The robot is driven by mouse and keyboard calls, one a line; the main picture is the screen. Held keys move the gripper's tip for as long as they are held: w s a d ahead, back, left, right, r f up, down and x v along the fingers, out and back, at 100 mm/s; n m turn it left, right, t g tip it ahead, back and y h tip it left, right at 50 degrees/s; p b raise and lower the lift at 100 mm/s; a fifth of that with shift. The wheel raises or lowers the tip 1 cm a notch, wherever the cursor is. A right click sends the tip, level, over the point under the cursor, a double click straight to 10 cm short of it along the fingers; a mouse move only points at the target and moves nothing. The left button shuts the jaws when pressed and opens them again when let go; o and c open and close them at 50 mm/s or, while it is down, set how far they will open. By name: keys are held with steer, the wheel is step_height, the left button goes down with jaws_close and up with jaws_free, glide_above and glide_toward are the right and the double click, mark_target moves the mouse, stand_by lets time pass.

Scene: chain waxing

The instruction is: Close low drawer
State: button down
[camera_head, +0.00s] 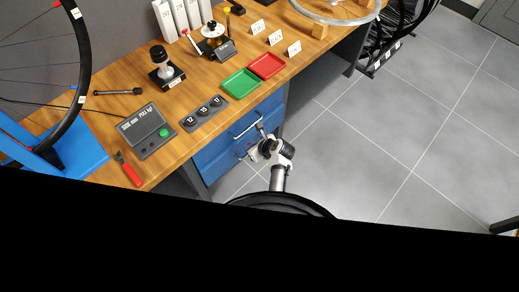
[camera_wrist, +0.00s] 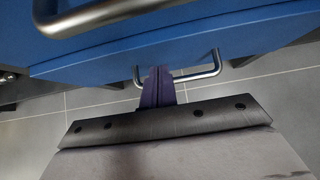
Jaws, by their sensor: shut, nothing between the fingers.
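The blue drawer unit (camera_head: 222,154) hangs under the wooden workbench, with drawers one above the other. The low drawer's handle (camera_wrist: 207,70) is a metal bar that shows in the wrist view beyond my fingers. The upper drawer's handle (camera_wrist: 100,14) is nearer the wrist camera at the top left. My gripper (camera_wrist: 157,72) is shut and empty, its fingertips overlapping the low handle in the picture; I cannot tell whether they touch it. In the head view my gripper (camera_head: 262,128) is at the right side of the drawer fronts. How far the low drawer stands out is unclear.
The workbench (camera_head: 205,92) carries a green tray (camera_head: 241,83), a red tray (camera_head: 267,66), a grey device (camera_head: 146,130) and a bike wheel at the left. Grey tiled floor (camera_head: 365,150) is open to the right. Bike wheels (camera_head: 385,40) stand at the far end.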

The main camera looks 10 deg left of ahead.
steer(key=shift+w+a+r, duration=0.1)
steer(key=shift+w+a, duration=0.6)
steer(key=shift+a, duration=0.2)
steer(key=shift+w+a, duration=0.1)
steer(key=shift+w+a+r+p, duration=0.1)
steer(key=shift+w+a+p, duration=0.4)
steer(key=shift+w+a, duration=0.25)
